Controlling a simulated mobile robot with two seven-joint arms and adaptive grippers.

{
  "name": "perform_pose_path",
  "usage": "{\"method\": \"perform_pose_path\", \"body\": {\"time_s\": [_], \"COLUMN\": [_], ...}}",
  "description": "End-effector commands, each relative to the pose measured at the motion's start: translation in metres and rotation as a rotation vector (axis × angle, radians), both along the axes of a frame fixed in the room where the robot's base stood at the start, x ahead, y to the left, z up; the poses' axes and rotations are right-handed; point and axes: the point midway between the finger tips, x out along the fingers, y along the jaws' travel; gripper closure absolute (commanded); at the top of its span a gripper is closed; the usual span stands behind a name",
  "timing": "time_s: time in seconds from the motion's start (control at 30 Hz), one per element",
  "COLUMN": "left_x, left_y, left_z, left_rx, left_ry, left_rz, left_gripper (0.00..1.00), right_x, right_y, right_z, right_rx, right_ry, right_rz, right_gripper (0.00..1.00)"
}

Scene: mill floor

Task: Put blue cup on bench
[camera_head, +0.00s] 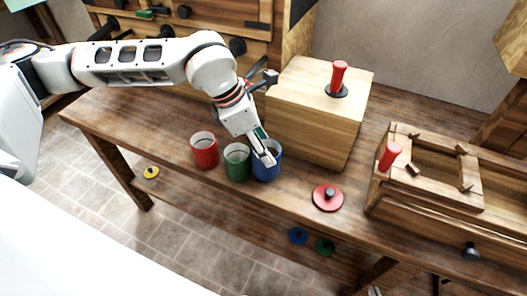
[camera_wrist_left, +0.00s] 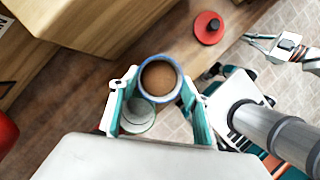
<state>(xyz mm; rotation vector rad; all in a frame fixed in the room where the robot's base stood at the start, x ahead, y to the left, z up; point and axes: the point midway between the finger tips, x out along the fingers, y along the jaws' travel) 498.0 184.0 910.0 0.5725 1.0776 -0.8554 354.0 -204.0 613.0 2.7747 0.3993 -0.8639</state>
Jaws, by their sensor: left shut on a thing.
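The blue cup (camera_head: 267,170) is at the bench (camera_head: 120,115), right of the green cup (camera_head: 237,164). My left gripper (camera_head: 267,157) comes down over it from above. In the left wrist view, the left gripper's teal fingers (camera_wrist_left: 158,105) are on both sides of the blue-rimmed cup (camera_wrist_left: 160,78), shut on it. Its inside looks brown. The green cup (camera_wrist_left: 138,115) is partly hidden behind it. I cannot tell whether the blue cup touches the bench. My right gripper (camera_wrist_left: 258,48) is empty, fingers apart; only its tips (camera_head: 375,291) show at the head view's bottom edge.
A red cup (camera_head: 204,152) stands left of the green cup. A wooden box (camera_head: 312,115) with a red-handled knob stands behind. A red lid (camera_head: 328,198) lies to the right, near a wooden frame (camera_head: 430,165). Blue (camera_head: 298,236) and green (camera_head: 325,246) lids lie lower down.

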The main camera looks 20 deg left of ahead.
Motion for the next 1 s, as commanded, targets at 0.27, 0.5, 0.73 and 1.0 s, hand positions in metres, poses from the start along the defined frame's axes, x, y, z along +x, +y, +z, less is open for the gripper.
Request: {"method": "perform_pose_path", "body": {"time_s": [0.27,0.5,0.73,1.0], "left_x": [0.001,0.0,0.0,0.0], "left_y": [0.0,0.0,0.0,0.0], "left_z": [-0.025,-0.027,-0.028,-0.025], "left_rx": [0.0,0.0,0.0,0.001], "left_ry": [-0.001,0.0,0.0,-0.001], "left_rz": [0.0,0.001,0.001,0.0], "left_gripper": [0.93,0.93,0.36,0.36], "right_x": [0.0,0.0,0.001,0.002], "right_y": [-0.001,-0.001,-0.001,-0.001], "right_z": [-0.001,-0.003,-0.002,0.001], "right_rx": [-0.003,-0.003,-0.004,-0.003], "right_ry": [0.0,0.0,-0.002,-0.005], "right_rz": [-0.001,-0.001,-0.001,-0.001], "right_gripper": [1.0,1.0,1.0,1.0]}}
